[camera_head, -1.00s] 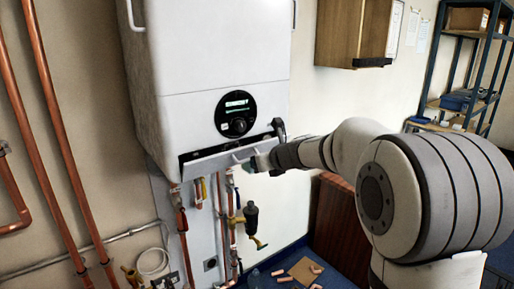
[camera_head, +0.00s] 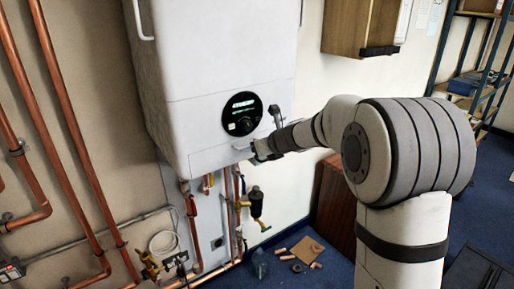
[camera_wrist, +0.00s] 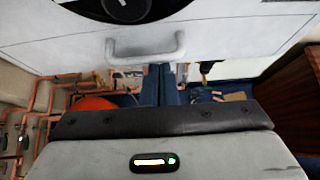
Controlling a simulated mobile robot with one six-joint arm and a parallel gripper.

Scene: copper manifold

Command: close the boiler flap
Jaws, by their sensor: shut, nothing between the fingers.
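The white boiler (camera_head: 215,60) hangs on the wall with a round dark dial (camera_head: 242,113) on its front. Its flap (camera_head: 207,158) at the bottom front looks flush with the front, with no dark gap showing above it. The flap's bar handle (camera_wrist: 147,50) shows in the wrist view on the pale flap (camera_wrist: 235,38). My gripper (camera_head: 256,152) is at the flap's lower right, beside the handle. In the wrist view its fingers (camera_wrist: 162,70) are together and empty, their tips at the flap's lower edge; whether they touch it I cannot tell.
Copper pipes and valves (camera_head: 228,205) hang below the boiler, with more pipes (camera_head: 62,130) on the left wall. A wooden cabinet (camera_head: 360,25) is at upper right. Loose pipe pieces and cardboard (camera_head: 305,248) lie on the blue floor, beside a brown panel (camera_head: 335,205).

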